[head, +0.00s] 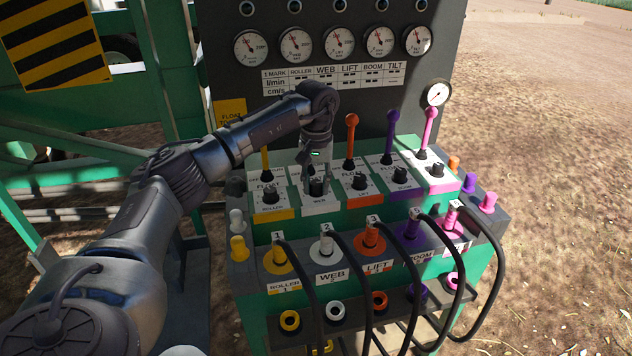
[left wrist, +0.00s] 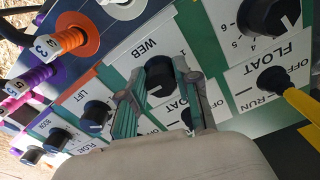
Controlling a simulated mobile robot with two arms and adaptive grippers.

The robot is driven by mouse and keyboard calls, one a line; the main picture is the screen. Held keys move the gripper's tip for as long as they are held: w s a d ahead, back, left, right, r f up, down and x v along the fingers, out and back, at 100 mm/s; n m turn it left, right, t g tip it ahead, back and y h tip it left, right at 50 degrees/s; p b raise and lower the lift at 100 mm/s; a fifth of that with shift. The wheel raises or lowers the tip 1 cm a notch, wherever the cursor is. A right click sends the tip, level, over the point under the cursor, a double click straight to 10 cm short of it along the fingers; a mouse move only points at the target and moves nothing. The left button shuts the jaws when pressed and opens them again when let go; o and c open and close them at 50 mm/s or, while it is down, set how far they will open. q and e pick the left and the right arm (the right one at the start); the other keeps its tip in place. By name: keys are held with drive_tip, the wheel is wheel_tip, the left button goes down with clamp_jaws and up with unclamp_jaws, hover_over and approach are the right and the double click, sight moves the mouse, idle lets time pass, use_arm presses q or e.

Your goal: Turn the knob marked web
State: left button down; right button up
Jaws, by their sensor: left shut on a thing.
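The web knob (head: 317,187) is a black knob on a white plate in the second column of the sloped panel. In the left wrist view the same web knob (left wrist: 159,77) sits beside the printed word WEB. My left gripper (head: 317,170) reaches down over the panel from above. In the left wrist view my left gripper (left wrist: 160,84) has its fingers on both sides of the web knob, shut on it. The knob's pointer direction is hard to tell. My right gripper is not in view.
A roller knob (head: 270,194) and a lift knob (head: 360,182) flank the web column. Upright levers, such as the orange one (head: 350,140), stand close behind. Coloured couplings with black hoses (head: 345,275) fill the lower front. Gauges (head: 295,46) line the back panel.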

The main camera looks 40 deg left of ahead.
use_arm(q)
drive_tip(key=n+p, duration=0.1)
drive_tip(key=n, duration=0.2)
drive_tip(key=shift+r, duration=0.15)
drive_tip(key=n+p, duration=0.1)
drive_tip(key=n, duration=0.3)
drive_tip(key=shift+w, duration=0.1)
drive_tip(key=n, duration=0.3)
drive_tip(key=shift+w+n+p, duration=0.1)
drive_tip(key=shift+n+p, duration=0.25)
drive_tip(key=shift+n, duration=0.05)
drive_tip(key=n, duration=0.4)
drive_tip(key=shift+p, duration=0.4)
drive_tip(key=n, duration=0.4)
drive_tip(key=shift+w+p, duration=0.1)
drive_tip(key=shift+p, duration=0.25)
drive_tip(key=n, duration=0.3)
drive_tip(key=shift+n+p, duration=0.35)
drive_tip(key=shift+n, duration=0.05)
drive_tip(key=n+p, duration=0.1)
drive_tip(key=n, duration=0.3)
drive_tip(key=shift+a, duration=0.1)
drive_tip(key=shift+w+n, duration=0.1)
drive_tip(key=shift+n, duration=1.7)
